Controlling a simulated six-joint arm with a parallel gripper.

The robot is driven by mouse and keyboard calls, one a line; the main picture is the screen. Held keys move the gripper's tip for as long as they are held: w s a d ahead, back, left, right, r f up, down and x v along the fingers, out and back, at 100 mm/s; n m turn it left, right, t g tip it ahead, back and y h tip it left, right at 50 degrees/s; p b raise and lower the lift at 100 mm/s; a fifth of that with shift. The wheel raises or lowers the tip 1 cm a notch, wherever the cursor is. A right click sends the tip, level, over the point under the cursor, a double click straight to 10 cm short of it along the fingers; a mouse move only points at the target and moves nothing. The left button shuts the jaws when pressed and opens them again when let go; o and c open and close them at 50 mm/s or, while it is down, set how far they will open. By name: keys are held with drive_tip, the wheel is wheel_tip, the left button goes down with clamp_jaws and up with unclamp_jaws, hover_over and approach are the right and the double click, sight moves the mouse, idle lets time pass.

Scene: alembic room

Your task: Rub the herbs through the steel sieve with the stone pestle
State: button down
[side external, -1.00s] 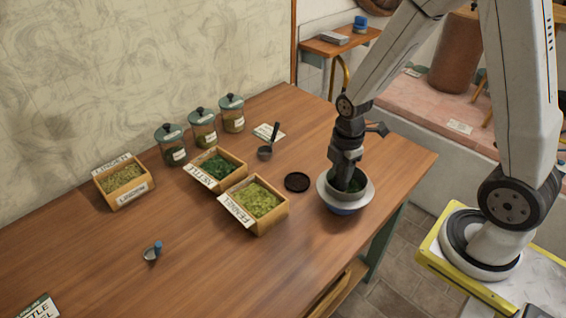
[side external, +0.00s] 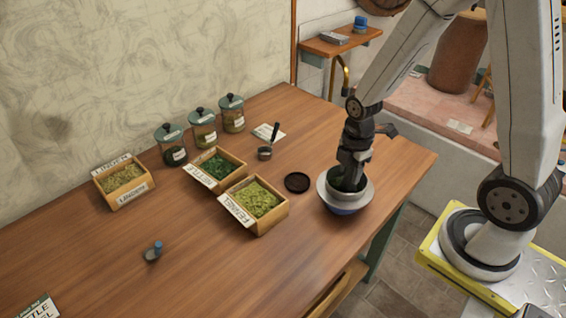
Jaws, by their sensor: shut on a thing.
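The steel sieve (side external: 364,199) sits on a blue bowl (side external: 346,211) near the right end of the wooden table. My gripper (side external: 350,178) points down into the sieve, its fingers shut on the stone pestle. The pestle is mostly hidden by the fingers and the sieve's rim. I cannot make out its lower end. A little green herb shows inside the sieve beside the fingers; the rest is hidden.
Open wooden boxes of fennel (side external: 257,199), nettle (side external: 217,168) and linden (side external: 124,183) stand left of the sieve. A black disc (side external: 297,182) lies close to the sieve. Lidded jars (side external: 203,128) stand behind. The front of the table is mostly clear.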

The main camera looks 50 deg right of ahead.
drive_tip(key=shift+w+d, duration=0.2)
drive_tip(key=shift+w, duration=0.3)
drive_tip(key=shift+w+d, duration=0.2)
drive_tip(key=shift+w, duration=0.25)
drive_tip(key=shift+a, duration=0.15)
drive_tip(key=shift+s+a, duration=0.4)
drive_tip(key=shift+a, duration=0.2)
drive_tip(key=shift+s+a, duration=0.35)
drive_tip(key=shift+a, duration=0.2)
drive_tip(key=shift+d, duration=0.1)
drive_tip(key=shift+s+d, duration=0.15)
drive_tip(key=shift+d, duration=1.25)
drive_tip(key=shift+w+a, duration=0.95)
drive_tip(key=shift+a, duration=0.15)
